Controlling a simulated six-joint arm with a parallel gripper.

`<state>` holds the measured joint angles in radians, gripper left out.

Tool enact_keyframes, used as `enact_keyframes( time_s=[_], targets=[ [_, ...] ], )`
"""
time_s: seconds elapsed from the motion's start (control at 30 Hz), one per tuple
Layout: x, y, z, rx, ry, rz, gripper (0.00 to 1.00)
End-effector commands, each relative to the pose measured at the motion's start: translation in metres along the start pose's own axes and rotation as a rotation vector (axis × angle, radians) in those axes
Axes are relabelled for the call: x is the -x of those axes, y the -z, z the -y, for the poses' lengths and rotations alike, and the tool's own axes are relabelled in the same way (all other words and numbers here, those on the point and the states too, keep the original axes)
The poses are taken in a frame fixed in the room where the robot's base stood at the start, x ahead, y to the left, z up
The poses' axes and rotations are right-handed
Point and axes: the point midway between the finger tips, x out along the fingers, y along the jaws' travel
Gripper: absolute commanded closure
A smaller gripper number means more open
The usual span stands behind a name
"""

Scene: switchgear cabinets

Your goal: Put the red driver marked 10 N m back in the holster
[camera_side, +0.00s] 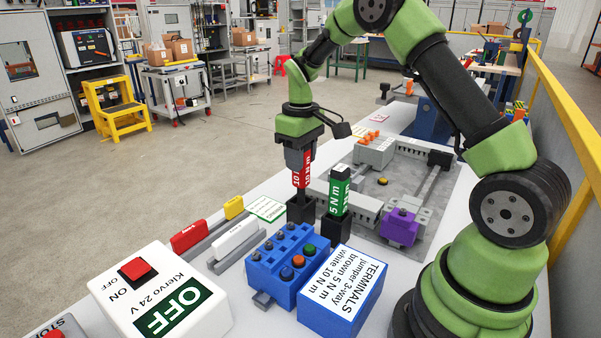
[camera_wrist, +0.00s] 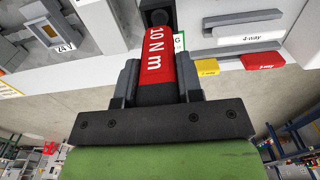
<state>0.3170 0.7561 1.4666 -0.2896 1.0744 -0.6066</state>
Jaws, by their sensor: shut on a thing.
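The red driver (camera_side: 302,170), marked 10 N m, is upright in my gripper (camera_side: 299,151), which is shut on it. In the wrist view the red driver (camera_wrist: 158,52) lies between the two fingers of my gripper (camera_wrist: 157,75), its dark lower end towards the top edge. In the side view its black lower end meets the open top of a black holster (camera_side: 300,212); I cannot tell how deep it sits. A green driver (camera_side: 339,187) marked 5 N m stands upright in the black holster (camera_side: 337,228) beside it.
A blue terminal box (camera_side: 270,272), a blue TERMINALS sign (camera_side: 318,308) and a white OFF box (camera_side: 160,290) stand in front. Red (camera_side: 188,236), white and yellow jumper bins lie left. A grey panel (camera_side: 380,185) with rails and a purple block (camera_side: 400,228) is right.

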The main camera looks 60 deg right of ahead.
Motion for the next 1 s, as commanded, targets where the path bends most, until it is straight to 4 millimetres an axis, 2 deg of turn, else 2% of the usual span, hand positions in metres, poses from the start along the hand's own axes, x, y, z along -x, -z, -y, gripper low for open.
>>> enact_keyframes(
  time_s=[0.1, 0.2, 0.6, 0.63, 0.7, 0.73, 1.0],
  targets=[
    [-0.019, -0.001, 0.001, -0.001, 0.002, 0.005, 1.0],
    [-0.028, -0.001, 0.0, 0.0, 0.001, 0.002, 1.0],
    [-0.033, 0.0, 0.0, -0.001, 0.0, 0.0, 1.0],
    [-0.033, 0.0, 0.0, -0.001, 0.0, 0.0, 0.59],
    [-0.032, 0.0, 0.0, -0.001, 0.0, 0.0, 0.43],
    [-0.032, 0.0, 0.0, -0.001, 0.0, 0.0, 0.41],
    [-0.031, 0.0, 0.0, -0.001, 0.0, 0.0, 0.41]
  ],
)
